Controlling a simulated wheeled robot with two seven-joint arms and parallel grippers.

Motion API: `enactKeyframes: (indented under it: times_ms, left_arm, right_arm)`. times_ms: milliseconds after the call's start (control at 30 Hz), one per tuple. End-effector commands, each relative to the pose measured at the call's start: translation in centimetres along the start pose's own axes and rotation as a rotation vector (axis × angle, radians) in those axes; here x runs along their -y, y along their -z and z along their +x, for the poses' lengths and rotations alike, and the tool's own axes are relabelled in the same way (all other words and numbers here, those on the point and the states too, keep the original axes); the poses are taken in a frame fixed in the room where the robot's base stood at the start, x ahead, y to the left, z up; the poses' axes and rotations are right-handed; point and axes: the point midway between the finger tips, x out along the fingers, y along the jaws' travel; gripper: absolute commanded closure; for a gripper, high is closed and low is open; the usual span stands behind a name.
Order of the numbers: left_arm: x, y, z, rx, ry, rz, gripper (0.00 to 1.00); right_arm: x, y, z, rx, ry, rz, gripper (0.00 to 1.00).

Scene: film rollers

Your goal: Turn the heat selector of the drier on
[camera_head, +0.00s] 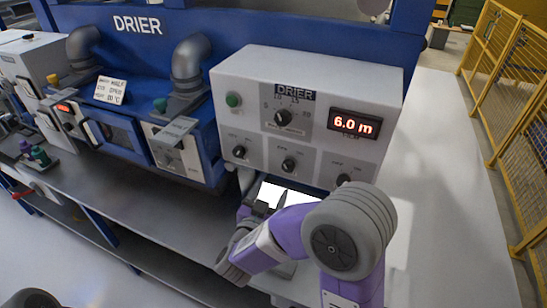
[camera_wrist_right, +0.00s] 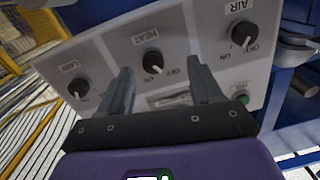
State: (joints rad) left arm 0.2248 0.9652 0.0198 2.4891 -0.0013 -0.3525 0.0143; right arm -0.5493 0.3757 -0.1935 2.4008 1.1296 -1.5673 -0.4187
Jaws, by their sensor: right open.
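The drier's grey control box (camera_head: 310,75) stands on the bench. Its lower row has three black knobs; the heat selector (camera_head: 289,163) is the middle one. In the right wrist view the knob labelled HEAT (camera_wrist_right: 153,62) lies beyond and between my right gripper's fingers (camera_wrist_right: 160,75). The fingers are open and empty, apart from the knob. I cannot read its pointer surely. In the head view my right gripper (camera_head: 268,198) is below the panel's lower row, partly hidden by my arm. My left gripper is not in view.
A timer dial (camera_head: 283,117), green button (camera_head: 233,100) and red display (camera_head: 353,124) reading 6.0 m sit higher. A blue machine with grey pipes (camera_head: 190,60) stands left. A yellow fence (camera_head: 505,80) is at right.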

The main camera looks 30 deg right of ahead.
Motion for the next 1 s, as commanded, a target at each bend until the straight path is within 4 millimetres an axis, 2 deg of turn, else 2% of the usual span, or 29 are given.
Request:
enactKeyframes:
  times_ms: [33, 167, 500, 633, 1000]
  left_arm:
    - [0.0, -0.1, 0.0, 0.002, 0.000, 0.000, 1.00]
    - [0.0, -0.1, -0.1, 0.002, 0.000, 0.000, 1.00]
    - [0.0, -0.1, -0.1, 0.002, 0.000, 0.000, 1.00]
    - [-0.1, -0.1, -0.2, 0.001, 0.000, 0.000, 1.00]
    - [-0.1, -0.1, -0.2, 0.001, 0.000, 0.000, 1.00]
  right_arm:
    - [-0.4, 1.0, -0.3, -0.020, -0.023, 0.009, 0.35]
    - [-1.0, 1.9, 0.0, -0.043, -0.058, 0.015, 0.35]
    - [-1.4, 2.1, 5.0, -0.044, -0.061, 0.014, 0.35]
    - [-1.4, 2.2, 6.4, -0.043, -0.059, 0.014, 0.35]
    - [-1.3, 2.2, 7.0, -0.042, -0.055, 0.014, 0.35]
